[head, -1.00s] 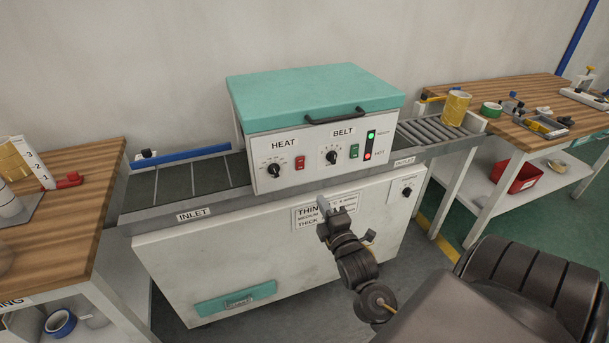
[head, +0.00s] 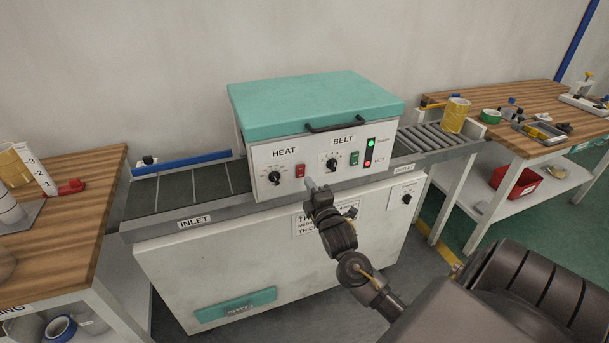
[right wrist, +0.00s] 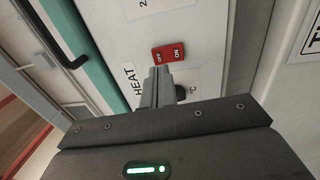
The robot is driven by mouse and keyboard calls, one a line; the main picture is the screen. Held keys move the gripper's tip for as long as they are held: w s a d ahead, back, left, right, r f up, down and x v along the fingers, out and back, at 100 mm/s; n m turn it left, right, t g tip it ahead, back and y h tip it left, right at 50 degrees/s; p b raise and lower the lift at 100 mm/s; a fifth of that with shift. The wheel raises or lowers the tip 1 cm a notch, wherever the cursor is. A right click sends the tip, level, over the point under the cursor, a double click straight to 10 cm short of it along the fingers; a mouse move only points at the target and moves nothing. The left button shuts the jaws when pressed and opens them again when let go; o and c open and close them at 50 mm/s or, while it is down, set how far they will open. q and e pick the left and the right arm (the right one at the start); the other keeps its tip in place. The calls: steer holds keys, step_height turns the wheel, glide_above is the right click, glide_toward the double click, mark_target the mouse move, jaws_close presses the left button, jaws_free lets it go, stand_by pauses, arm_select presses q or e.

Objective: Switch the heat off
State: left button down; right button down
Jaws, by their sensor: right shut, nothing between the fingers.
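The machine's control panel (head: 318,160) carries a HEAT label with a dark knob (head: 274,178) and a small red rocker switch (head: 300,170). In the right wrist view the switch (right wrist: 168,53) shows OFF and ON markings. My right gripper (head: 310,183) is shut and empty, its tip just below and right of the switch in the head view. In the right wrist view the fingertips (right wrist: 160,72) lie close to the OFF end; whether they touch it I cannot tell. My left gripper is not in view.
A BELT knob (head: 331,165) and green switch (head: 354,158) sit to the right on the panel. Green and red lamps (head: 367,163) are lit beside them. The teal lid (head: 315,100) with its dark handle is above. Wooden tables (head: 65,215) flank the machine.

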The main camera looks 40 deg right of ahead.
mark_target(301, 169)
steer(key=x, duration=0.2)
steer(key=shift+w+d+r, duration=0.1)
steer(key=shift+w, duration=0.2)
steer(key=shift+x, duration=0.8)
